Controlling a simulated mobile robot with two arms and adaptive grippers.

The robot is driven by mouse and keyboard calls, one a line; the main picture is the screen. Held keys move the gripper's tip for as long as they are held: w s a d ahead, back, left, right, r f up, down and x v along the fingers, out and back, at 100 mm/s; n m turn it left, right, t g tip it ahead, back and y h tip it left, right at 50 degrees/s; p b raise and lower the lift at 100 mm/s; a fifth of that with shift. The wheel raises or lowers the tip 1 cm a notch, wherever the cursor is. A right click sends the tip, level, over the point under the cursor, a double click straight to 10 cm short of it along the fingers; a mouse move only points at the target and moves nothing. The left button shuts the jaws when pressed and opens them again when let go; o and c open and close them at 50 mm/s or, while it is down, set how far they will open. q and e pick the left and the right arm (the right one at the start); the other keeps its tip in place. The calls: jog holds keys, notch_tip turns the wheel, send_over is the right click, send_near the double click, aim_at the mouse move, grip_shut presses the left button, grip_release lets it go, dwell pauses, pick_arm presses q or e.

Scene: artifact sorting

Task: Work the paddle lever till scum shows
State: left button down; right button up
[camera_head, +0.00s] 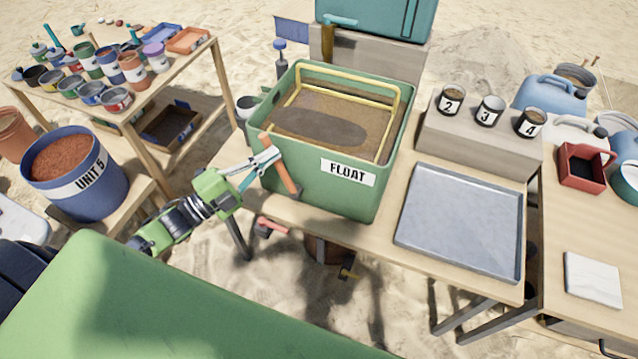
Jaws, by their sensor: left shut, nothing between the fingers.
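A green tank (333,190) labelled FLOAT stands on the wooden table. It holds brown material with a darker grey oval patch (320,128) on its surface; I cannot tell whether that is scum or shadow. A yellow frame (350,77) spans the inside of the tank. An orange-brown lever (281,166) stands tilted at the tank's front left corner. My left gripper (266,160) is shut beside the lever, its fingertips at or very near the lever's side, with nothing held. Whether they touch cannot be told. My right gripper is not in view.
A metal tray (460,222) lies right of the tank. Numbered cups (489,110) stand on a block behind it. A blue UNIT 5 bucket (75,172) stands at left, near a table of several pots (133,69). A red-handled item (271,227) sits below the tank's front left.

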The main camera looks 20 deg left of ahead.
pick_arm(q)
jog(key=shift+a+f+n+t+b, duration=0.3)
jog(key=shift+a+n+b, duration=0.3)
jog(key=shift+a+n, duration=0.25)
jog(key=shift+w, duration=0.1)
